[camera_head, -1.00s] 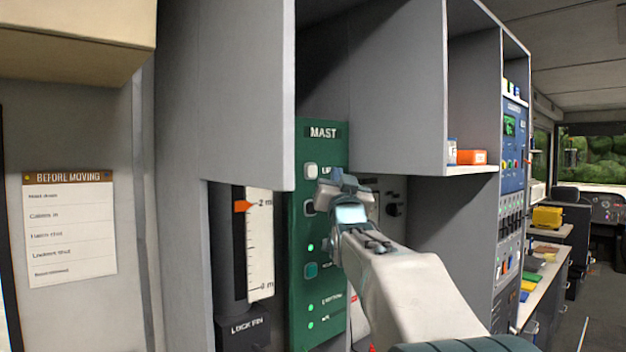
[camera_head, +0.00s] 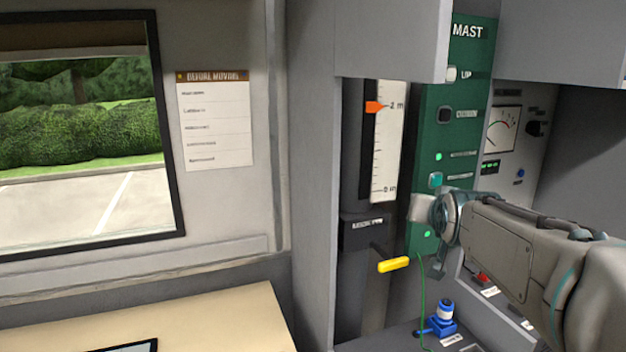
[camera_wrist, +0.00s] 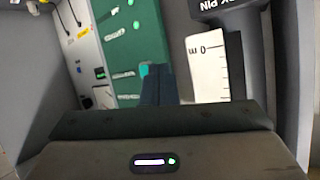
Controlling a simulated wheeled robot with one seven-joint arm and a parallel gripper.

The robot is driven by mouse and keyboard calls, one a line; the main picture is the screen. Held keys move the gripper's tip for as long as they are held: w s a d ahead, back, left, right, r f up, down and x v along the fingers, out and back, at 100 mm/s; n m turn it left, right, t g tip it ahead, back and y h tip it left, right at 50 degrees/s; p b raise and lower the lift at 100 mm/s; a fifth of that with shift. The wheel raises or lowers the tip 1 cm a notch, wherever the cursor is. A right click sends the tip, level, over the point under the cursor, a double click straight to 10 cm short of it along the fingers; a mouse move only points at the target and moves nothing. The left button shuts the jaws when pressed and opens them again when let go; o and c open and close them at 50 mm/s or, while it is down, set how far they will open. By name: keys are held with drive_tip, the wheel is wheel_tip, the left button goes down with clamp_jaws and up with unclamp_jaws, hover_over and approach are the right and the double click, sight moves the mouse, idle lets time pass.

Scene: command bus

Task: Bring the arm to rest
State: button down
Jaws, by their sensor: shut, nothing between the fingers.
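My gripper (camera_head: 424,210) is shut and empty, in front of the lower part of the green MAST panel (camera_head: 458,112), just below its teal button (camera_head: 435,180). Whether it touches the panel I cannot tell. My arm reaches in from the right and hides part of the panel's bottom. In the wrist view, which is upside down, the dark fingers (camera_wrist: 158,86) are together, with the green panel (camera_wrist: 128,42) behind them and the white scale (camera_wrist: 206,68) beside them.
An orange pointer (camera_head: 374,107) sits near the 2 m mark. A yellow handle (camera_head: 393,265) sticks out below the lock pin box (camera_head: 362,231). A grey cabinet wall (camera_head: 314,200) and a tan desktop (camera_head: 200,325) lie left.

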drive_tip(key=s+a+f+n+g+y, duration=0.1)
drive_tip(key=s+a+f+g, duration=0.3)
drive_tip(key=s+f, duration=0.6)
drive_tip(key=s+a+f+n+g+y, duration=0.1)
drive_tip(key=s+a+f+g, duration=0.3)
drive_tip(key=s+f, duration=0.6)
drive_tip(key=s+n+g, duration=0.1)
drive_tip(key=s+g, duration=0.1)
drive_tip(key=s, duration=0.2)
drive_tip(key=shift+s+f, duration=0.15)
drive_tip(key=shift+s, duration=0.05)
drive_tip(key=shift+a, duration=0.15)
